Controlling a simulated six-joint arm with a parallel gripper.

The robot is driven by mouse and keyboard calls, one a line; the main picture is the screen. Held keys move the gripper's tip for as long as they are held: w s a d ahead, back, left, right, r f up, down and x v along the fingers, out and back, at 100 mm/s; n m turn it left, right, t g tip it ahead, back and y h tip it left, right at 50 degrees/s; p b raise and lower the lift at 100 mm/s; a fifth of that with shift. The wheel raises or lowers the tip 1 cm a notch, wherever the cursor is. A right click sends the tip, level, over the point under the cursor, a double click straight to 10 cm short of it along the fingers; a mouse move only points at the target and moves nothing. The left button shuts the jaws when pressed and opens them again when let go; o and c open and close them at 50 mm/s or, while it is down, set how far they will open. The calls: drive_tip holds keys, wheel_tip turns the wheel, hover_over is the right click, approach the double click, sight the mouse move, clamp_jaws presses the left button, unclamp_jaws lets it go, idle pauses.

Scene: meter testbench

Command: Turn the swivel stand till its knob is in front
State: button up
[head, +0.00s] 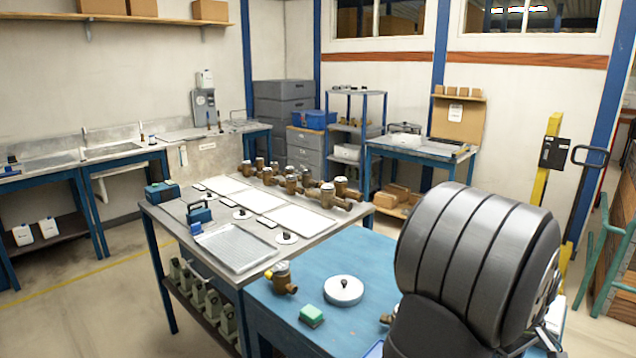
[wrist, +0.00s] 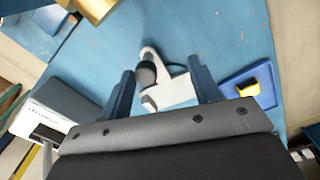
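In the wrist view a white bracket-like piece (wrist: 175,92) with a dark round knob (wrist: 146,73) lies over the blue tabletop. I take it to be the swivel stand, though I cannot be sure. My gripper (wrist: 160,65) has its two blue fingers spread apart, one on each side of this piece. The knob shows between the fingers, nearer the left one; contact cannot be told. The piece is not clear in the head view, where my arm covers the right part of the blue table (head: 310,255).
A white round disc with a dark top (head: 343,289), a green-and-white block (head: 311,315) and a brass meter body (head: 281,278) stand on the blue table. A blue tray (wrist: 235,82) holding something yellow lies right of my gripper. A grey-and-white device (wrist: 55,110) is at left.

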drive_tip(key=shift+s+a, duration=0.2)
drive_tip(key=shift+a, duration=0.4)
drive_tip(key=shift+s+a, duration=0.15)
drive_tip(key=shift+a, duration=1.15)
drive_tip(key=o, duration=0.4)
drive_tip(key=shift+o, duration=0.2)
wheel_tip(320, 180, up, 6)
drive_tip(key=shift+f, duration=0.25)
drive_tip(key=shift+d+r, duration=0.1)
